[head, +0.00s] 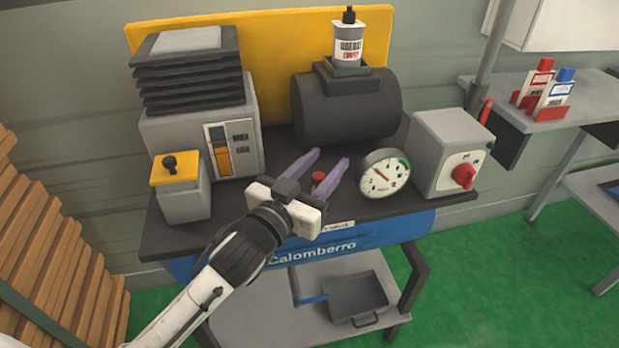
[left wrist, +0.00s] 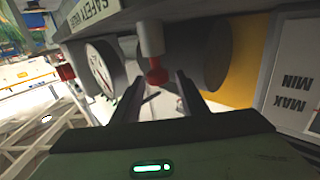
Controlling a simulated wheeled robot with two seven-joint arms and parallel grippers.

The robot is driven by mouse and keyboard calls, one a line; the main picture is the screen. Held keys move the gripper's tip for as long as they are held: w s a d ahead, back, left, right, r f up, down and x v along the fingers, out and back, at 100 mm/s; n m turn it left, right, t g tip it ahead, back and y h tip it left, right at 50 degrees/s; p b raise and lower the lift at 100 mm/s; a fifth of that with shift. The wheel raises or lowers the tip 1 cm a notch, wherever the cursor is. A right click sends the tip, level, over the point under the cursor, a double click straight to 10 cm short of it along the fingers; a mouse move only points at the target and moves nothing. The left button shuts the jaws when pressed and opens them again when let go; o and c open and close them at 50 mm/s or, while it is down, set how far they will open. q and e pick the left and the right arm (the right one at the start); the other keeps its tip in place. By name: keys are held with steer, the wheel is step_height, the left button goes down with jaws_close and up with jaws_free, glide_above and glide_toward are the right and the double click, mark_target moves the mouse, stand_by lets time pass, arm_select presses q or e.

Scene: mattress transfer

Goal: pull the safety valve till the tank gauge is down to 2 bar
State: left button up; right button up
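The safety valve's red knob (head: 318,178) sits at the front of the black bench top. In the left wrist view the red knob (left wrist: 157,74) is at the end of a grey stem (left wrist: 151,40), near a "SAFETY VALVE" label (left wrist: 92,10). My left gripper (head: 330,158) is open, its two purple fingers apart with the knob between them; I see no clear contact. The round tank gauge (head: 384,174) stands just right of it; its red needle points to the upper left, and the exact reading is too small to tell. My right gripper is not in view.
The dark tank (head: 345,108) lies behind, with a bottle (head: 348,46) on top. A grey box with a red rotary switch (head: 463,176) stands right of the gauge. A grey ribbed unit (head: 195,110) and a yellow-topped box (head: 180,188) stand at left.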

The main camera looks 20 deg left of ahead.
arm_select(q)
steer(key=s, duration=0.3)
steer(key=s+a, duration=0.1)
steer(key=s, duration=0.2)
steer(key=shift+s+a+f, duration=0.1)
steer(key=shift+s+a, duration=0.2)
steer(key=shift+s, duration=0.6)
